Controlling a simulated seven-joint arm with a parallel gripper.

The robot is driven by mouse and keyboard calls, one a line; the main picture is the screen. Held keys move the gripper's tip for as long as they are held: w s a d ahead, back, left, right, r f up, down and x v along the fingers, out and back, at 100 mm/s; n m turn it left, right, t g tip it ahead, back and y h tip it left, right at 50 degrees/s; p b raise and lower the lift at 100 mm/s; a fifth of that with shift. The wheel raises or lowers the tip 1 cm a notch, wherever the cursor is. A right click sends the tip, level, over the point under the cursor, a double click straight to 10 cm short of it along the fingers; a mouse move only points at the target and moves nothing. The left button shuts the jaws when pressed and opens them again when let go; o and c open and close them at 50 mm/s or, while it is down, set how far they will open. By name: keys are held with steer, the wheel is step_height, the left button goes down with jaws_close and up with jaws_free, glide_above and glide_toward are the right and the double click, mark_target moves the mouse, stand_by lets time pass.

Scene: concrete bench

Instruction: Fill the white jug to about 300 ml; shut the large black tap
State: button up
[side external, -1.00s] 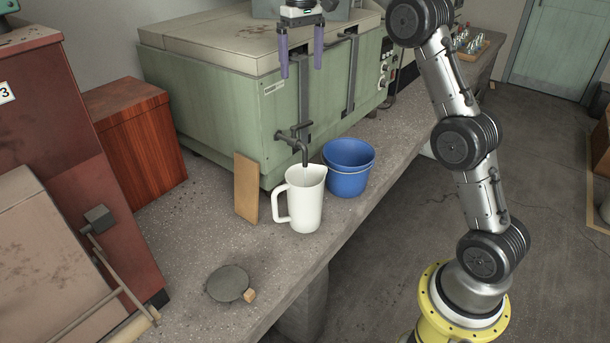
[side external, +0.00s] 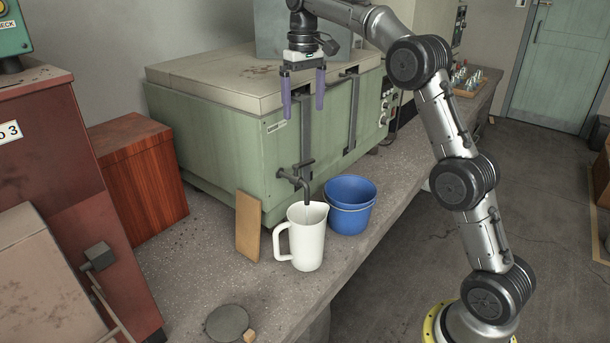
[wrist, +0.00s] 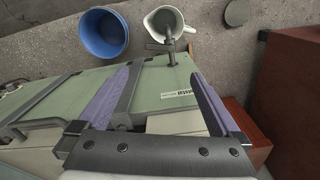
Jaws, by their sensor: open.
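The white jug (side external: 307,247) stands upright on the bench beneath the spout of the dark tap (side external: 301,172). The tap comes out of the front of the green tank (side external: 235,158). A thin stream at the spout and the level in the jug cannot be made out. My gripper (side external: 303,113) is open and empty, its two purple fingers pointing down above the tap, apart from it. In the wrist view the tap (wrist: 168,46) lies beyond the fingertips, its spout over the open mouth of the jug (wrist: 155,20).
Blue buckets (side external: 350,205), seemingly nested, stand right of the jug. A brown board (side external: 248,226) leans on the tank at left. A dark round disc (side external: 227,323) lies near the front edge. A metal upright (side external: 306,125) runs up the tank front behind my gripper.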

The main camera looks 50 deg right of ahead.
mark_target(304, 162)
step_height(304, 162, down, 14)
steer(key=shift+r, duration=0.2)
stand_by(0.4)
